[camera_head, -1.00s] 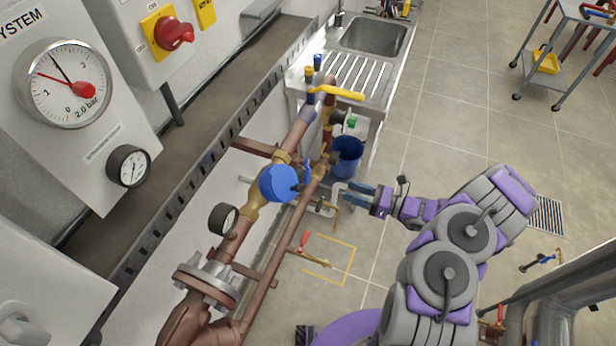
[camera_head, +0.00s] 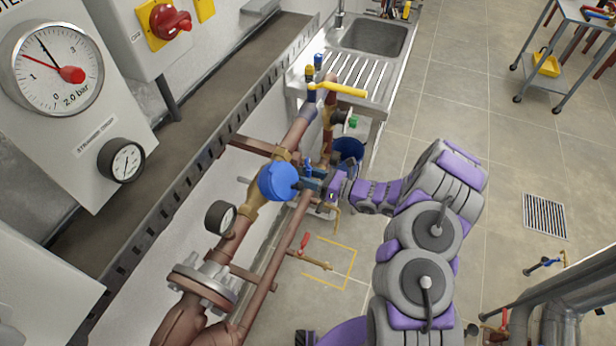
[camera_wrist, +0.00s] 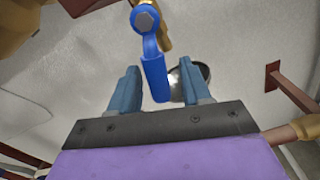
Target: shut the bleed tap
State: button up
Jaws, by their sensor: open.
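A small tap with a blue lever (camera_wrist: 154,78) shows in the wrist view, with a bolt at its pivot and a brass body behind it. The lever points down towards my gripper (camera_wrist: 157,76). My gripper is open, one blue-grey finger on each side of the lever, with visible gaps. In the head view my gripper (camera_head: 312,184) is at the pipe, just right of the round blue cap (camera_head: 278,182). The blue lever (camera_head: 308,168) shows there only in part, behind the fingers. No label shows which tap is the bleed tap.
A red-handled tap (camera_head: 304,242) is on the lower pipe. A yellow lever (camera_head: 342,90) is higher up, near the sink (camera_head: 373,38). A blue bucket (camera_head: 349,149) stands behind my gripper. The floor to the right is mostly clear.

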jog(key=shift+c, duration=0.2)
grip_shut()
dwell(0.3)
